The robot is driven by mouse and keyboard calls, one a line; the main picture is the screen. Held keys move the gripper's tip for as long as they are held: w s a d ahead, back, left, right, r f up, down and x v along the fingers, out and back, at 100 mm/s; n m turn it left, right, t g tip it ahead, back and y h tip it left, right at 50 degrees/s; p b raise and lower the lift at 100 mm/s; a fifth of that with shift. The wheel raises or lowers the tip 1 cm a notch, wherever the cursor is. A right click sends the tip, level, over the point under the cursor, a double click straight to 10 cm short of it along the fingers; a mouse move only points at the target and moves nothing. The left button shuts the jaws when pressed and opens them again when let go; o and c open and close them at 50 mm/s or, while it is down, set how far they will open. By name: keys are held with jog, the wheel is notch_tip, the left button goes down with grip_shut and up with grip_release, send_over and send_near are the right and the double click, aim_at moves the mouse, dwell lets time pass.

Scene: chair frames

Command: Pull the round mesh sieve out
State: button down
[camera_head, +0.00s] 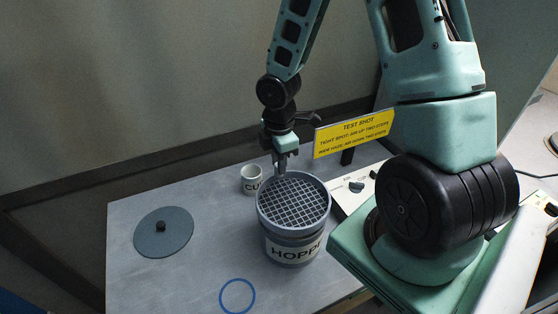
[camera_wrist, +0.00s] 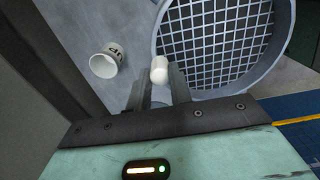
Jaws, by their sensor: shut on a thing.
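The round mesh sieve (camera_head: 295,203) is grey-blue with a square grid and a raised rim. It sits at the top of the hopper (camera_head: 294,251), a round grey container with a white lettered band. My gripper (camera_head: 281,163) points down at the sieve's far rim. In the wrist view the sieve (camera_wrist: 222,40) fills the upper right. My gripper (camera_wrist: 158,88) is shut there on a small part at the rim, apparently the sieve's handle, with a white rounded knob (camera_wrist: 159,70) between the fingers. The fingers partly hide this part. I cannot tell whether the sieve is raised.
A white cup (camera_head: 251,179) stands close behind the hopper, left of my gripper. A round lid with a dark knob (camera_head: 163,234) lies on the table's left. A blue ring (camera_head: 237,296) is at the front. A yellow sign (camera_head: 354,133) and a control box (camera_head: 350,190) stand right.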

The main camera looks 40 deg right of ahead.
jog(key=shift+r+p, duration=1.35)
jog(key=shift+r, duration=0.2)
